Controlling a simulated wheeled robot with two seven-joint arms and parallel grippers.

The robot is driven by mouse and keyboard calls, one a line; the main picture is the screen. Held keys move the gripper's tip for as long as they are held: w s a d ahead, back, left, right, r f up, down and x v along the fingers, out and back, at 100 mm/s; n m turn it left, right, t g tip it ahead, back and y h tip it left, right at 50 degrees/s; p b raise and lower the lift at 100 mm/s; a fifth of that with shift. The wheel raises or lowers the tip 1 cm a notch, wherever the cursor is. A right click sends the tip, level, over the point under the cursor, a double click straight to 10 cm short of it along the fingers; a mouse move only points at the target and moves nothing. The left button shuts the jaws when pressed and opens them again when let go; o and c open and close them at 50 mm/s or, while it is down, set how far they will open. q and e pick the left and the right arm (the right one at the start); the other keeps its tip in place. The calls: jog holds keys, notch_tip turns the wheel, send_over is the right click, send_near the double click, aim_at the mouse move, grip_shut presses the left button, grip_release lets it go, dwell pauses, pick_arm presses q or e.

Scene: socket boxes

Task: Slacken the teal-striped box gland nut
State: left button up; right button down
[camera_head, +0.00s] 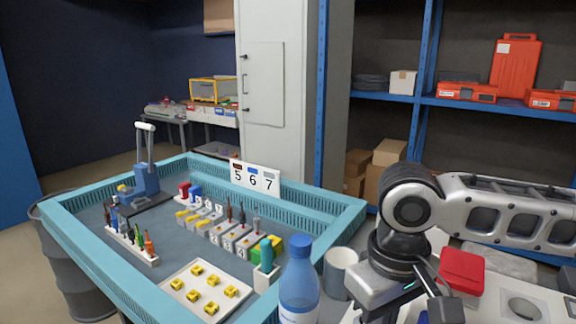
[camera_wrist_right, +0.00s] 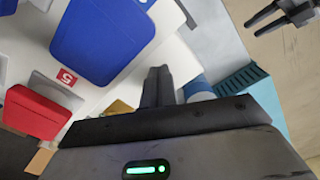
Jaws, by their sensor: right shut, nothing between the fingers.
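I cannot make out a teal stripe or a gland nut on any box. Several small grey boxes (camera_head: 220,232) with number tags stand in rows in the teal-rimmed tray (camera_head: 345,215). My right gripper (camera_wrist_right: 158,88) is shut and empty. In the right wrist view its fingers point towards a white surface, with a blue box (camera_wrist_right: 100,35) and a red box (camera_wrist_right: 38,112) by a "5" tag to the left. In the head view its fingertips are hard to make out. A dark two-pronged part at the wrist view's top right looks like my left gripper (camera_wrist_right: 268,18), fingers apart.
A blue bottle (camera_head: 299,285) and a grey mug (camera_head: 340,272) stand between the tray and my right arm. A teal cylinder (camera_head: 266,252) stands in a white holder. A white plate (camera_head: 175,285) with yellow pieces and a tool rack (camera_head: 132,247) lie in the tray.

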jog(key=shift+f, duration=0.85)
jog(key=shift+w+a+p, duration=0.1)
jog(key=shift+w+p, duration=0.25)
jog(key=shift+w, duration=0.1)
dwell(0.6)
